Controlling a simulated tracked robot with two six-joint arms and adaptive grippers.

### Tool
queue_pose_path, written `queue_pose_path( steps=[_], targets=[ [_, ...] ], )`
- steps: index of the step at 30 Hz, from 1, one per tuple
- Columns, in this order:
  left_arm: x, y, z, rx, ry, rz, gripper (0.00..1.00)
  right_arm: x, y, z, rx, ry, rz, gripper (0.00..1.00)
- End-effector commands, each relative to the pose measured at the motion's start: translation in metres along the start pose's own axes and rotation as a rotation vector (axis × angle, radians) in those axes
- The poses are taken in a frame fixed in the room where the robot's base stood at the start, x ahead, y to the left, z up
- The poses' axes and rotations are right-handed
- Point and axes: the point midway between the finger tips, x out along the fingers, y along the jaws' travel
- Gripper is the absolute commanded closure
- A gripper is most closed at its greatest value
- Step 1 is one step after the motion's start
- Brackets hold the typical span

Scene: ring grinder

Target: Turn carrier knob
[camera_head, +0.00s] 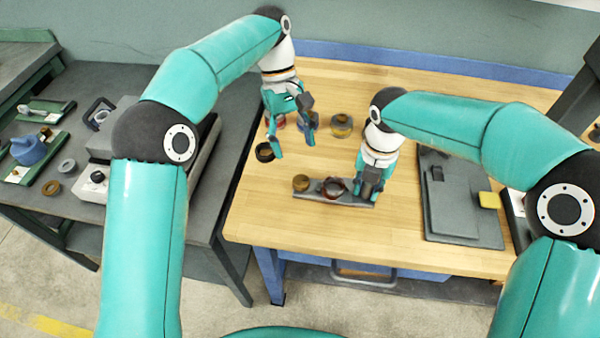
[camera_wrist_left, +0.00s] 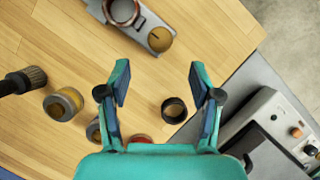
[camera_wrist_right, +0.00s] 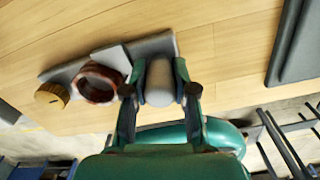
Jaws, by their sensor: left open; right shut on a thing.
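The carrier (camera_head: 352,199) is a grey plate lying on the wooden table, with a reddish-brown ring (camera_head: 333,188) at its middle. Its brass knob (camera_head: 301,183) sits at the left end and shows in the left wrist view (camera_wrist_left: 160,39) and the right wrist view (camera_wrist_right: 52,97). My right gripper (camera_head: 370,187) is shut on the carrier's grey rounded handle (camera_wrist_right: 160,82) at the other end. My left gripper (camera_head: 292,148) is open and empty above the table, behind the knob and apart from it.
A dark ring (camera_wrist_left: 174,110) lies near the table's left edge, below my left gripper. A brass-coloured cylinder (camera_head: 341,125) stands behind the carrier. A dark tray (camera_head: 459,205) with a yellow block (camera_head: 489,200) lies at right. A grey workbench (camera_head: 60,130) stands at left. The table's front is clear.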

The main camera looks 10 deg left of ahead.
Motion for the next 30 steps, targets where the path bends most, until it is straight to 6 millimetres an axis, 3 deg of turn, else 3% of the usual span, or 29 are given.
queue_pose_path(
  steps=[9,15,27,30],
  targets=[
    [0.057,-0.001,0.001,-0.001,-0.003,-0.003,0.36,0.000,0.000,0.000,-0.001,-0.001,0.001,1.00],
    [0.080,0.000,0.000,-0.001,-0.002,-0.001,0.36,0.000,0.000,0.000,-0.001,0.000,0.001,1.00],
    [0.087,0.000,0.000,0.000,-0.001,0.001,0.36,0.000,0.000,0.000,-0.001,0.000,0.001,1.00],
    [0.087,0.000,0.000,0.000,-0.001,0.001,0.53,0.000,0.000,0.000,-0.001,0.000,0.001,1.00]
  ],
)
